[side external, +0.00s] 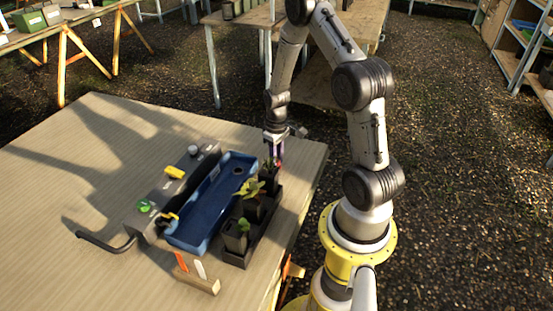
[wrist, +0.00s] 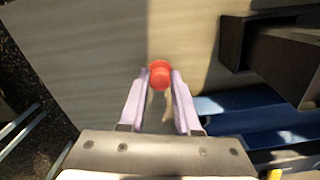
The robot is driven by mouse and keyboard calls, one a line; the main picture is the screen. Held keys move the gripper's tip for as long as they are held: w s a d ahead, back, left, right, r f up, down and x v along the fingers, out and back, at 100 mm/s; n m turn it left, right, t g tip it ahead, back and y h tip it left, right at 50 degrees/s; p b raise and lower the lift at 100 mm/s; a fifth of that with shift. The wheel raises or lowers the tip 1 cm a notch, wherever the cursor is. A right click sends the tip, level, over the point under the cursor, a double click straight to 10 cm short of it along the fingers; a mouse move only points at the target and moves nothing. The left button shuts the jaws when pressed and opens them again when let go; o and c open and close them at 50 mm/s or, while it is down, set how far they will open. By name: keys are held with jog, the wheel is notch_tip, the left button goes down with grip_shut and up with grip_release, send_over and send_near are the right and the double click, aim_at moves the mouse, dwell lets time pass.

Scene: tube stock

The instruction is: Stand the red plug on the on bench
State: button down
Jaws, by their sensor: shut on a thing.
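The red plug (wrist: 160,74) is between the fingertips of my gripper (wrist: 159,84) in the wrist view. My gripper is shut on it, with bare bench showing below and beyond. In the side external view, my gripper (side external: 275,152) is at the far end of the dark pot tray, near the bench's right side. A small bit of the red plug (side external: 280,165) shows there beside the fingers. The bench (side external: 75,165) has a pale wooden top. I cannot tell how far the plug is above it.
A dark tray (side external: 234,263) holds several potted plants. A blue tray (side external: 190,237) lies left of it, then a grey block (side external: 158,199) with coloured fittings. A wooden block (side external: 200,283) with tags lies in front. The bench's left side is mostly clear.

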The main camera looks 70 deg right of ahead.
jog(key=shift+f, duration=0.25)
dwell(0.3)
jog(key=c, duration=0.5)
grip_release()
notch_tip(320, 180, up, 14)
jog(key=shift+f, duration=0.1)
dwell(0.4)
